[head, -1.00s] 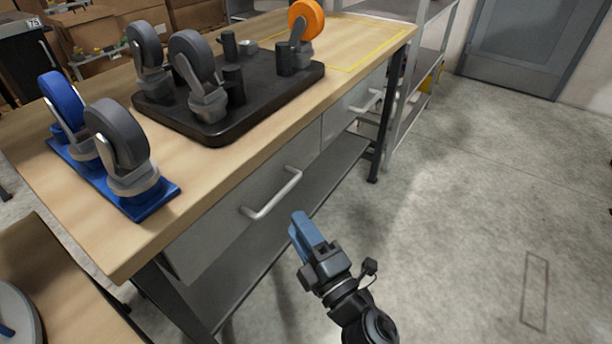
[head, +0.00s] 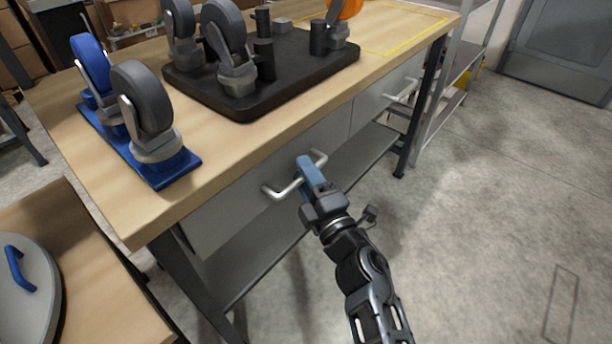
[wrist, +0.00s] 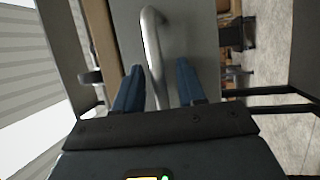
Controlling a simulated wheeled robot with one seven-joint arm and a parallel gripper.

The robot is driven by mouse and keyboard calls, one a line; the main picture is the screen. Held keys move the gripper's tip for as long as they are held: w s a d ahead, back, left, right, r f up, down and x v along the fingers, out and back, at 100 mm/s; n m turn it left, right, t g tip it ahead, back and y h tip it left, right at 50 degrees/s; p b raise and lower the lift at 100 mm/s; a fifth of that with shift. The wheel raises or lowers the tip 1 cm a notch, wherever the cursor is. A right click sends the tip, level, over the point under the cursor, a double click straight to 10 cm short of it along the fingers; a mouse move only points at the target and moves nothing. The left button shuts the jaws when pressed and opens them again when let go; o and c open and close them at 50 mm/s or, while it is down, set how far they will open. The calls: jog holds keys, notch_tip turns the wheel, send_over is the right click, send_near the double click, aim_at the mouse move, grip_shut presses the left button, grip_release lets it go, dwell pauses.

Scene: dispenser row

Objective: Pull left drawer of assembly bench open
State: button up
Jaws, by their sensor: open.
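The assembly bench (head: 226,142) has a wooden top and two grey drawers side by side under its front edge. The left drawer (head: 232,208) looks shut and has a pale bar handle (head: 283,189). My gripper (head: 304,163) is at this handle, its blue fingers covering part of the bar. In the wrist view, the handle (wrist: 152,55) runs between the two open fingers (wrist: 156,75), with a gap visible on the right side; contact on the left side is hard to tell. The right drawer (head: 376,98) also looks shut.
Caster wheels stand on a black board (head: 190,85) and a blue plate (head: 174,173) on the bench top. A wooden surface with a round grey lid (head: 40,290) is at lower left. A lower shelf (head: 250,262) runs under the drawers. Open floor (head: 480,210) lies right.

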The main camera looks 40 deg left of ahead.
grip_shut()
dwell(0.6)
